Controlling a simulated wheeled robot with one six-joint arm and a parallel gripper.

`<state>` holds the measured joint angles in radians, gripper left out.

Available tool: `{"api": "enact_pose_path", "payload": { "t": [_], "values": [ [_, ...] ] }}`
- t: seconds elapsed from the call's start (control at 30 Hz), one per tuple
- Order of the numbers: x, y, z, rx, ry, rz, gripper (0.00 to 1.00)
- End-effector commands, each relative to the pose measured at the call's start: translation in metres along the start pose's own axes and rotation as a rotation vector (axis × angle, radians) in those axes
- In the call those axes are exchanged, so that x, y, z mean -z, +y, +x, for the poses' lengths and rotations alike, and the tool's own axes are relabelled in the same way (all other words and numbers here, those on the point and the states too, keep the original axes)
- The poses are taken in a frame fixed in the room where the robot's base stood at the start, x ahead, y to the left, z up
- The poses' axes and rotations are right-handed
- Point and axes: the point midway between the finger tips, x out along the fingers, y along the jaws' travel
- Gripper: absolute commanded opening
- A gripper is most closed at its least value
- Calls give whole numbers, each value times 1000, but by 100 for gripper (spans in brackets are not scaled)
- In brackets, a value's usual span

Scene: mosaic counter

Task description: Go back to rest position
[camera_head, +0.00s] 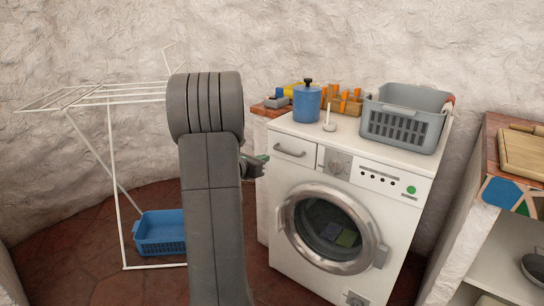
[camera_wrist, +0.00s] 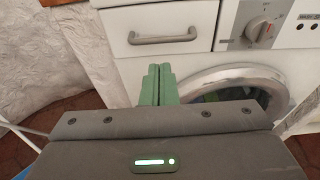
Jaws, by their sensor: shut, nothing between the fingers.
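My gripper (camera_wrist: 158,85) has green fingers that are pressed together with nothing between them. In the wrist view it points at the front of the white washing machine (camera_wrist: 125,72), below the detergent drawer handle (camera_wrist: 163,36). In the head view my grey arm stands in the middle and hides most of the gripper. The machine's round door (camera_head: 372,262) is closed, with dark and coloured cloth behind the glass.
On the machine stand a blue lidded pot (camera_head: 307,104), a small white holder (camera_head: 329,123) and a grey basket (camera_head: 402,115). A white drying rack (camera_head: 117,180) and a blue basket (camera_head: 160,232) are at left. A tiled counter (camera_head: 497,190) with a cutting board (camera_head: 522,155) is at right.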

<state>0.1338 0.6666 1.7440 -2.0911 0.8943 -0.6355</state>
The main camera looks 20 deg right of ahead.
Motion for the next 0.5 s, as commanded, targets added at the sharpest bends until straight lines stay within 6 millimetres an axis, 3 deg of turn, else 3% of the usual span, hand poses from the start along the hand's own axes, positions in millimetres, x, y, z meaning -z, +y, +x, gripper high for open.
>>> {"api": "enact_pose_path", "payload": {
  "t": [0.2,0.5],
  "values": [
    [0,0,-30,-2,1,0,0],
    [1,0,-36,0,1,0,0]
  ]
}}
